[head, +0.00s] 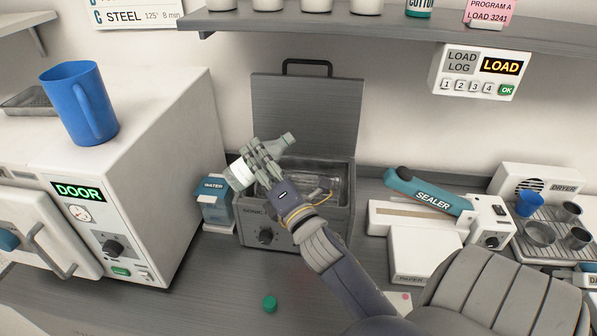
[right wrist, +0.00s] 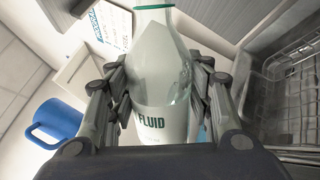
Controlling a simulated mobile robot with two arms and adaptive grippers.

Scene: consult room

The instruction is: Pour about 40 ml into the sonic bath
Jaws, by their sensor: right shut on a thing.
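The sonic bath (head: 286,232) is a grey box on the counter with its lid (head: 292,105) standing open. A wire basket (head: 318,178) shows inside it, and also at the right of the right wrist view (right wrist: 298,95). My right gripper (head: 264,160) is shut around a pale bottle (head: 240,174) above the bath's left part. In the right wrist view the bottle (right wrist: 160,95) reads "FLUID" and sits between both fingers. No stream shows. The liquid level is unclear. My left gripper is out of view.
A green cap (head: 269,303) lies on the counter in front. A blue and white water container (head: 215,207) stands left of the bath. A white machine with a blue mug (head: 77,100) is further left. The sealer (head: 430,192) and dryer rack (head: 532,248) are right.

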